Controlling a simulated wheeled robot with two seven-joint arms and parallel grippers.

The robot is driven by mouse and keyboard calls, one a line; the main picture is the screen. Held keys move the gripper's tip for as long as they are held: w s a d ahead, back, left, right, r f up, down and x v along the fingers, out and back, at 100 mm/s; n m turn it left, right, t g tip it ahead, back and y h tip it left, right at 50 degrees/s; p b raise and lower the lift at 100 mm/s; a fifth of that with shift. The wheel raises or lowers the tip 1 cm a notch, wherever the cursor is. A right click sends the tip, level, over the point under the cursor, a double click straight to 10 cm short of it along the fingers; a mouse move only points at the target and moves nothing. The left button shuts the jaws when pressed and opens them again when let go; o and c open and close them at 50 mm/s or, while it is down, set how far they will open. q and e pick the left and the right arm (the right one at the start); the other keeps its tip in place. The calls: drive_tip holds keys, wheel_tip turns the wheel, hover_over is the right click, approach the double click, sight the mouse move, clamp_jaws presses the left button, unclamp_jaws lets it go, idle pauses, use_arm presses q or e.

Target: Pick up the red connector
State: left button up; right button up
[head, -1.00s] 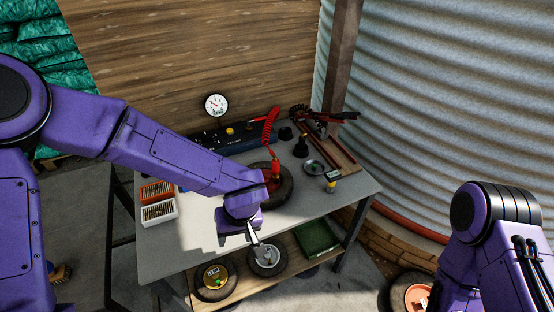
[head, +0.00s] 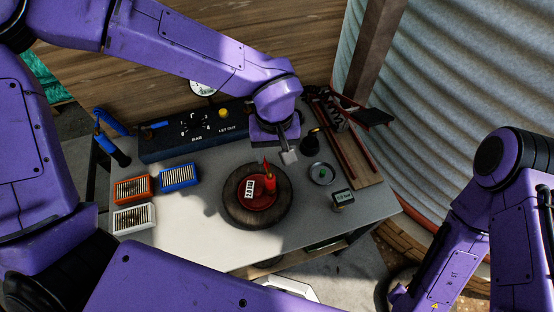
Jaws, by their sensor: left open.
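The red connector (head: 269,182) stands upright at the right part of the red hub of a small black wheel (head: 231,208) lying on the table. A white label with dark print lies on the hub beside it. My left gripper (head: 279,158) is open, pointing down just behind and above the connector. A gap seems to remain between its grey fingers and the connector, though the exact depth is hard to tell. The coiled red hose is hidden behind my left arm. My right arm shows at the right, but its gripper is not in view.
On the grey table (head: 190,240), a dark control box (head: 180,145) stands at the back. Orange (head: 132,190), blue (head: 180,176) and white (head: 134,218) trays lie at left. A round dish (head: 321,173) and a small gauge (head: 343,199) stand right of the wheel.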

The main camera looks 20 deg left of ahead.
sight(270, 177)
use_arm(q)
drive_tip(key=s+f, duration=0.1)
drive_tip(key=f, duration=0.1)
drive_tip(key=s+f, duration=0.2)
drive_tip(key=shift+a+f, duration=0.1)
drive_tip(key=shift+f, duration=0.05)
drive_tip(key=f, duration=0.2)
drive_tip(key=w+f, duration=0.1)
drive_tip(key=f, duration=0.2)
drive_tip(key=shift+a+f, duration=0.1)
drive_tip(key=shift+a, duration=0.05)
drive_tip(key=shift+s, duration=0.3)
drive_tip(key=shift+r, duration=0.2)
drive_tip(key=c, duration=1)
drive_tip(key=shift+f, duration=0.1)
clamp_jaws()
use_arm(e)
drive_tip(key=shift+s+d+r, duration=0.1)
drive_tip(key=shift+s+r, duration=0.25)
drive_tip(key=shift+s, duration=0.45)
